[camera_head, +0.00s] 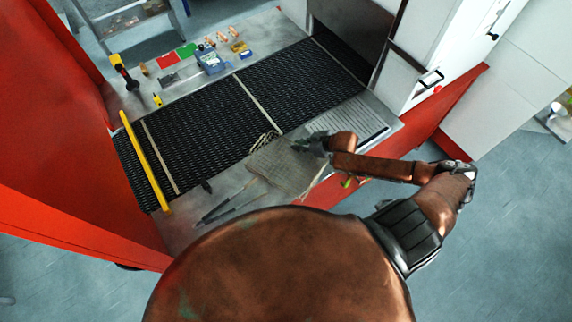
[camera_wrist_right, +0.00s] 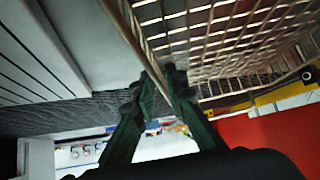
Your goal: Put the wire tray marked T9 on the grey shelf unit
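A wire tray (camera_head: 285,166) of pale mesh is over the metal ledge on the near side of the black mesh belt (camera_head: 205,112). It also fills the upper right of the right wrist view (camera_wrist_right: 215,45). No T9 mark can be read on it. My right gripper (camera_head: 308,146) is at the tray's right end. In the wrist view its fingertips (camera_wrist_right: 160,78) are close together on the tray's rim wire. Whether the tray touches the ledge is unclear. A grey frame with shelves (camera_head: 128,22), apparently the shelf unit, stands at the top left. My left gripper is not seen.
Dark tongs (camera_head: 232,207) lie at the near ledge, close to the tray. A ribbed grey plate (camera_head: 350,122) is to its right. A yellow bar (camera_head: 146,163) crosses the belt's left end. A blue meter (camera_head: 210,61), coloured cards and small parts occupy the far ledge.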

